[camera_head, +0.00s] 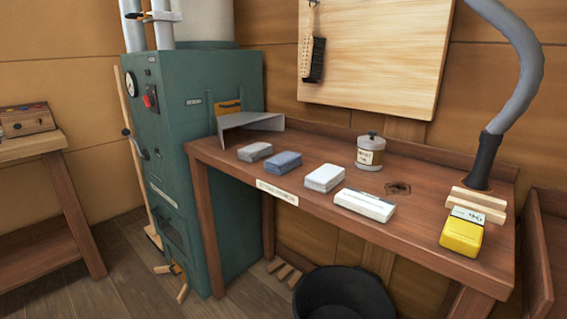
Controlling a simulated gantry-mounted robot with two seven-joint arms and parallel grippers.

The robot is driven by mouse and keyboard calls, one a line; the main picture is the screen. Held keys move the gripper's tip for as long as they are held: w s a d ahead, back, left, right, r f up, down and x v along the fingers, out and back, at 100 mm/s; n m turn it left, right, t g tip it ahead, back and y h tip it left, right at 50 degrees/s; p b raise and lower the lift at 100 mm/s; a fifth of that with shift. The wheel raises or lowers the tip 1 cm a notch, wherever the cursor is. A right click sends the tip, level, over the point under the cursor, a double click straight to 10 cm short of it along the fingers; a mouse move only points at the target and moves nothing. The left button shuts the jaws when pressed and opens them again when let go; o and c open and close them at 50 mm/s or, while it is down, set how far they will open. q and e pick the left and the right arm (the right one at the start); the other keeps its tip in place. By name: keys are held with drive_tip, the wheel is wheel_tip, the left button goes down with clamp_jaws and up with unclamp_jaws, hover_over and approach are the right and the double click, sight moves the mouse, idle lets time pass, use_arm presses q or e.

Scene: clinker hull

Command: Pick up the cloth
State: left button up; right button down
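Several small soft-looking blocks lie in a row on the brown wooden bench (226,166). From left to right they are a grey folded-looking block (255,152), a blue-grey one (283,162) and a pale grey-white one (324,178). I cannot tell for sure which of them is the cloth. A white labelled pack (365,205) lies to their right, near the front edge. Neither of my grippers shows in the head view.
A lidded tin (370,152) stands behind the row. A yellow block (461,238), wooden pieces (476,204) and a grey hose (520,85) occupy the right end. A green machine (190,140) stands left. A black bucket (343,296) is below the bench.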

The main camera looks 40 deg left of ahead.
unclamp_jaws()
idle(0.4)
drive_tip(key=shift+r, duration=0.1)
